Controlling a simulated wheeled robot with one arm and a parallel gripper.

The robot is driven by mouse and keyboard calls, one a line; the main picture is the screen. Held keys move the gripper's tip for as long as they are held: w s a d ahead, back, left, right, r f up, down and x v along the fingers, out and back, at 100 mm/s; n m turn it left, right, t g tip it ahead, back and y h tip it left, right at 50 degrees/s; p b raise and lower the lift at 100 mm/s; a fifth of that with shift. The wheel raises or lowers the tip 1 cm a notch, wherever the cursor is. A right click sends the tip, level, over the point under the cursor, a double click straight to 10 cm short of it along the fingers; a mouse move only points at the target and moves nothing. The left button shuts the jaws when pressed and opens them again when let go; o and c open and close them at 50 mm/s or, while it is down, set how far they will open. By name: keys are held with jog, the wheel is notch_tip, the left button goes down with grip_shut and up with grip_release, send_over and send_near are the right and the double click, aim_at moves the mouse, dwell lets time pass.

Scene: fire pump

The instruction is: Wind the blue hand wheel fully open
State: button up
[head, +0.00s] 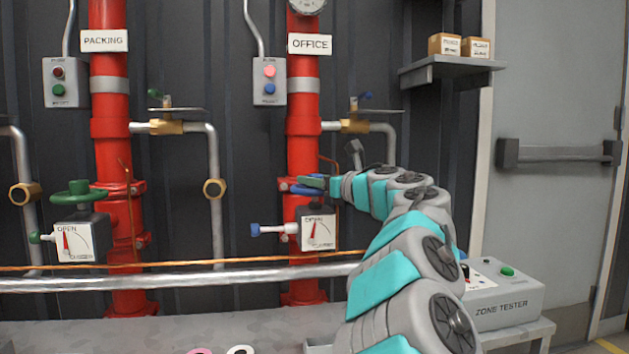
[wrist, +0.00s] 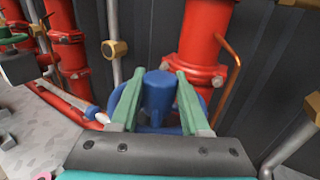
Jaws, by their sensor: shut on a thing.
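The blue hand wheel (head: 303,190) sits on the valve of the red riser under the OFFICE sign. My gripper (head: 312,182) reaches in from the right and hides part of the wheel. In the wrist view the two green fingers of my gripper (wrist: 156,95) are on either side of the wheel's blue hub (wrist: 157,100), shut on it. The wheel's rim (wrist: 203,104) shows behind and beside the fingers. The OPEN/CLOSED dial (head: 317,233) below the wheel has a red needle, pointing up and slightly right near the OPEN end.
A green hand wheel (head: 79,193) is on the PACKING riser at left. A blue-ended lever (head: 262,230) sticks out left of the dial box. A grey pipe (head: 180,283) runs across in front. The ZONE TESTER box (head: 505,300) stands at the lower right.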

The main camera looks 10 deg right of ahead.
grip_shut()
jog(key=shift+d+n+y, duration=0.1)
jog(key=shift+n+y, duration=0.2)
jog(key=shift+y, duration=0.1)
jog(key=shift+g+y, duration=0.3)
jog(key=shift+g, duration=0.1)
jog(key=shift+r+n+g+y+p, duration=0.15)
jog(key=shift+n+g+y+p, duration=0.55)
jog(key=shift+n+g+y, duration=1)
jog(key=n+g+y+p, duration=0.2)
jog(key=p, duration=0.1)
jog(key=shift+g+p, duration=0.3)
jog(key=shift+n+g+y+p, duration=1.1)
jog(key=shift+n+g+p, duration=0.65)
jog(key=shift+g, duration=0.55)
